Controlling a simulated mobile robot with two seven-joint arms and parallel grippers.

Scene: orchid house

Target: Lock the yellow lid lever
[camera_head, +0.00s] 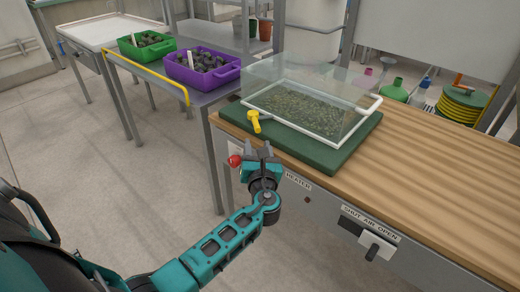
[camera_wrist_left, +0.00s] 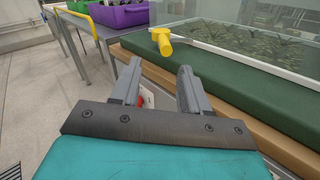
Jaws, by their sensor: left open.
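The yellow lid lever (camera_head: 254,121) is at the near left corner of a clear lidded case (camera_head: 300,118) with a white rim, on a green mat (camera_head: 331,158). In the left wrist view the lever (camera_wrist_left: 161,41) lies beyond the fingertips, with its rounded end toward me. My left gripper (camera_head: 262,150) is just below and in front of the lever, near the bench edge, apart from it. Its two fingers (camera_wrist_left: 160,75) stand apart with nothing between them. My right gripper is in neither view.
A red knob (camera_head: 234,161) sits on the bench front beside my left gripper. A labelled air slider (camera_head: 375,245) is further right. Purple (camera_head: 204,74) and green (camera_head: 147,50) crates stand on the left bench, near a yellow rail (camera_head: 150,74). The wooden bench top (camera_head: 440,165) is clear at right.

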